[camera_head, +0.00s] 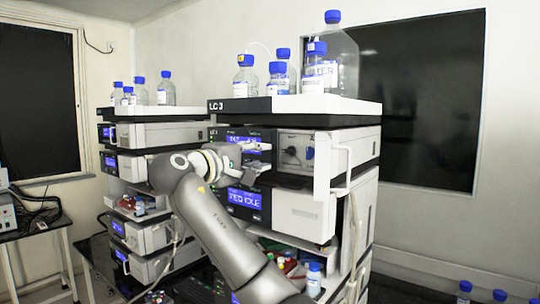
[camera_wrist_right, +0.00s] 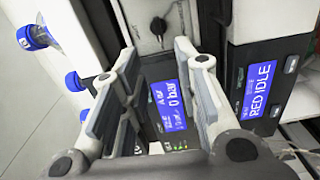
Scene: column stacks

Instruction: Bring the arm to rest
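My right arm (camera_head: 225,235) reaches up from the bottom of the head view. My right gripper (camera_head: 256,159) is in front of the LC 3 column stack (camera_head: 290,140), by its upper blue displays. In the right wrist view the two fingers (camera_wrist_right: 160,70) stand wide apart with nothing between them. A blue display reading 0 bar (camera_wrist_right: 170,97) shows in the gap behind them. Whether the fingertips touch the stack's front, I cannot tell. My left gripper is not in view.
An open white door (camera_head: 321,165) sticks out from the stack right of the gripper. Blue-capped bottles (camera_head: 278,77) stand on top. A second stack (camera_head: 135,135) is to the left. More blue-capped bottles (camera_head: 465,289) are at the bottom right. A dark window (camera_head: 425,100) is behind.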

